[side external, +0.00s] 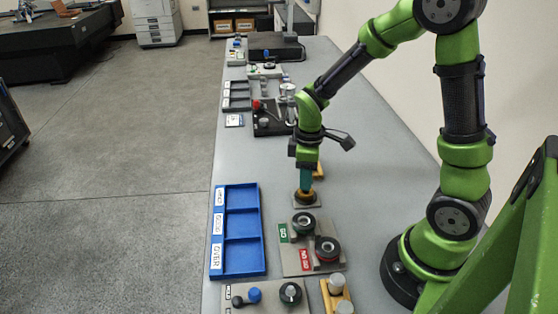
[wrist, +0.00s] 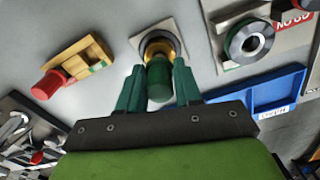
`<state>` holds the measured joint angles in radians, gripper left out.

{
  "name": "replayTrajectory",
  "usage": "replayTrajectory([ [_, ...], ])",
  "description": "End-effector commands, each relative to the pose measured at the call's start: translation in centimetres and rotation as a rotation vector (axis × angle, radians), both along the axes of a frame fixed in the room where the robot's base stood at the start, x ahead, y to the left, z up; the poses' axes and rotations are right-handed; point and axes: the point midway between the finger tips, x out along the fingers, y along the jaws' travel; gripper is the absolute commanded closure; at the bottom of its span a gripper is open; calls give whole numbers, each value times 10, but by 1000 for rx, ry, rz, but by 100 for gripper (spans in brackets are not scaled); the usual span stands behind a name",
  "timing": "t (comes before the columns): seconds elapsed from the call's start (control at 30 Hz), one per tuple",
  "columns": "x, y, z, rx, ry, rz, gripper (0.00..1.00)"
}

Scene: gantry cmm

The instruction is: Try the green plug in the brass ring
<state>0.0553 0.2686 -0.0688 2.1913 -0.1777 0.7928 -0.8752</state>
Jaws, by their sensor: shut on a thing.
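My gripper (wrist: 160,88) is shut on the green plug (wrist: 160,82), with one teal finger on each side of it. The brass ring (wrist: 146,47) lies on a small square grey plate (wrist: 138,42), directly beyond the plug's far end. The plug overlaps the ring's opening; how far it has entered, if at all, I cannot tell. In the side external view my gripper (side external: 306,182) points straight down over the brass ring (side external: 306,196), and its fingers hide most of the plug.
A wooden block (wrist: 88,58) with a red-ended plug (wrist: 47,84) lies beside the ring. The GO / NO GO plate (side external: 298,262) with two dark rings stands in front. A blue three-compartment tray (side external: 262,232) is at left. A black stand (side external: 265,122) with a red knob is behind.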

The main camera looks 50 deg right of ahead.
Motion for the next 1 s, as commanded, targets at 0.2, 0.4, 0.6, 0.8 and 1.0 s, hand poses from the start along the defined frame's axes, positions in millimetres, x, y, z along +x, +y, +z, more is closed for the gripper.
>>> replayTrajectory([
  [0.2, 0, 0, -3, 0, 0, 0, 100],
  [0.4, 0, 0, -5, 0, 0, 0, 100],
  [0.6, 0, 0, -8, 0, 0, 0, 100],
  [0.8, 0, 0, -10, 0, 0, 0, 100],
  [1.0, 0, 0, -12, 0, 0, 0, 100],
])
